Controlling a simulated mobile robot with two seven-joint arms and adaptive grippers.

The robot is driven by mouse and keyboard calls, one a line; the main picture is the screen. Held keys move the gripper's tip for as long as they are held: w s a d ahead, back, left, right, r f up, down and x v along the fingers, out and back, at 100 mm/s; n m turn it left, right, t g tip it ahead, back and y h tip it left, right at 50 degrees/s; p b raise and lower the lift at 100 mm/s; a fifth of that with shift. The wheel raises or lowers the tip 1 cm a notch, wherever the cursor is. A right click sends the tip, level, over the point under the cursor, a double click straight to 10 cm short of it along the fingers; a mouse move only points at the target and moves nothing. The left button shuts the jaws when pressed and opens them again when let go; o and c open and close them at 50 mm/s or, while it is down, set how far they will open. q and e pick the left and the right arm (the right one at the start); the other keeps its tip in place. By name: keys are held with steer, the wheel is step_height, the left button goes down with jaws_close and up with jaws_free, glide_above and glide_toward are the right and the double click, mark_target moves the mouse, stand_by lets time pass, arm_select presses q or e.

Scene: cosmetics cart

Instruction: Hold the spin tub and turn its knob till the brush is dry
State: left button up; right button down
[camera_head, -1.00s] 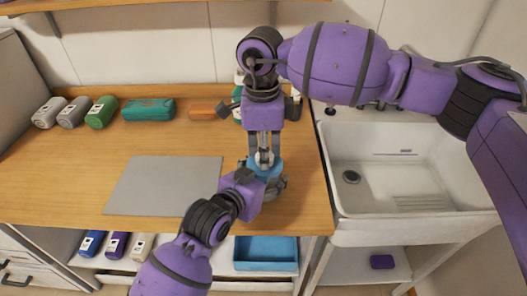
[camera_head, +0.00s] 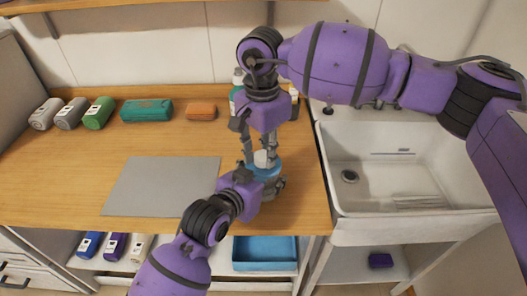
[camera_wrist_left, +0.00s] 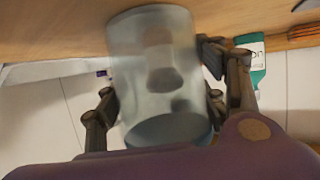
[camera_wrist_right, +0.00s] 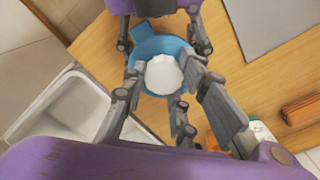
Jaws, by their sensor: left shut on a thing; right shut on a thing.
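The spin tub (camera_head: 268,172) stands upright near the worktop's right front, with a blue lid and a white knob (camera_wrist_right: 162,73) on top. In the left wrist view its pale see-through body (camera_wrist_left: 155,40) shows dark blurred shapes that I cannot identify. My left gripper (camera_wrist_left: 160,108) is shut around the tub's body, one finger on each side. My right gripper (camera_head: 260,152) points down from above and is shut on the knob; its fingers flank the knob in the right wrist view (camera_wrist_right: 160,92). I cannot make out the brush.
A teal bottle (camera_head: 237,92) stands just behind the right gripper. An orange block (camera_head: 201,112), a teal case (camera_head: 147,110) and several rolled towels (camera_head: 98,113) line the back. A grey mat (camera_head: 160,186) lies left of the tub. The sink (camera_head: 395,165) is at right.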

mark_target(264, 156)
steer(key=c, duration=2.5)
jaws_free()
steer(key=shift+d+f, duration=0.15)
steer(key=shift+d, duration=0.1)
steer(key=shift+c, duration=0.2)
steer(key=o, duration=1)
steer(key=shift+w+r, duration=0.1)
steer(key=shift+r, duration=0.35)
steer(key=r, duration=1.1)
steer(key=shift+a+r, duration=0.1)
steer(key=shift+a, duration=0.1)
